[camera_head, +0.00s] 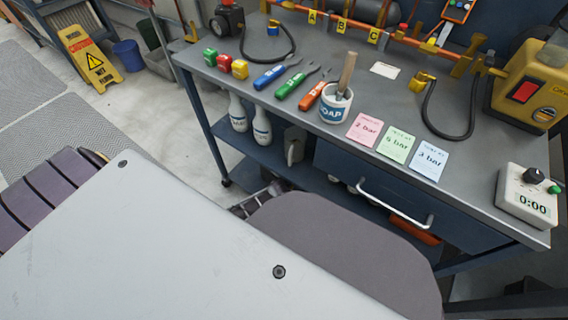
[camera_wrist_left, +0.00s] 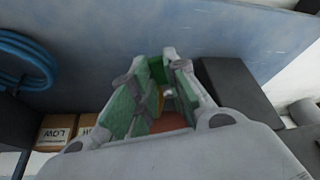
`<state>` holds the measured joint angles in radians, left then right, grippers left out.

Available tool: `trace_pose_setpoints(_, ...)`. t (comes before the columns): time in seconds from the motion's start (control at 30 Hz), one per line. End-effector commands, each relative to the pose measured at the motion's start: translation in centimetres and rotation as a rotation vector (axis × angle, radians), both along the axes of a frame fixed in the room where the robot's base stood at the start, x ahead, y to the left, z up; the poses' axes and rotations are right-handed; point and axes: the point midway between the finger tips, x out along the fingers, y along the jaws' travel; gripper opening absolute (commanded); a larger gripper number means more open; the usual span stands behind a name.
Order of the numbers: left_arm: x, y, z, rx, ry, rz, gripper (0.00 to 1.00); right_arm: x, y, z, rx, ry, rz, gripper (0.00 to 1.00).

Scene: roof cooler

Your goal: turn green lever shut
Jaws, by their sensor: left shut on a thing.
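My left gripper (camera_wrist_left: 165,85) shows in the left wrist view, with grey fingers and green faces. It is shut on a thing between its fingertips. A green piece (camera_wrist_left: 157,68) there looks like the green lever, but the fingers hide most of it, and I cannot tell how far it is turned. A bit of yellow and orange-red shows deeper between the fingers. No green lever can be made out in the head view, and neither gripper shows there; my own large pale arm link covers the lower left.
In the head view a workbench (camera_head: 330,68) carries screwdrivers, a SOAP cup (camera_head: 335,105), pressure cards, a timer (camera_head: 527,196) and copper piping with A, B, C tags. A yellow wet-floor sign (camera_head: 88,58) stands at left. A blue hose coil (camera_wrist_left: 25,65) and boxes (camera_wrist_left: 52,132) show in the wrist view.

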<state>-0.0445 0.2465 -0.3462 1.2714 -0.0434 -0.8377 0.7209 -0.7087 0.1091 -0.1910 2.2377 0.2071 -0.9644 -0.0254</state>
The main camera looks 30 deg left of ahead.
Motion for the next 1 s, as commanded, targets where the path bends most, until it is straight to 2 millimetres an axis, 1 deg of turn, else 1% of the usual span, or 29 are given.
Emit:
trace_pose_setpoints(0.03,0.21,0.0,0.18,0.0,-0.003,0.011,0.0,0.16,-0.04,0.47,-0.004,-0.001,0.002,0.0)
trace_pose_setpoints(0.17,0.21,-0.05,0.12,0.001,-0.004,0.022,0.0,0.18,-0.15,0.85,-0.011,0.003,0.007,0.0)
trace_pose_setpoints(0.43,0.2,-0.06,0.08,0.0,-0.003,0.022,0.0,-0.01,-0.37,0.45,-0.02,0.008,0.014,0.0)
trace_pose_setpoints(0.47,0.2,-0.07,0.08,0.0,-0.003,0.022,0.2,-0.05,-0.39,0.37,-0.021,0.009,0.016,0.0)
trace_pose_setpoints(0.6,0.14,-0.1,0.06,0.0,-0.002,0.022,0.38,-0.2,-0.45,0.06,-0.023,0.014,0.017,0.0)
trace_pose_setpoints(0.83,0.06,-0.15,0.03,0.0,-0.001,0.022,0.38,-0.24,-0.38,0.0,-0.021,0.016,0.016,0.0)
trace_pose_setpoints(0.9,0.05,-0.16,0.02,0.0,0.0,0.022,0.38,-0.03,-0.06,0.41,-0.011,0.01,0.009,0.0)
trace_pose_setpoints(1.0,0.01,-0.17,0.07,0.0,0.0,0.022,0.38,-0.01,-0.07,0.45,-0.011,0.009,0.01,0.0)
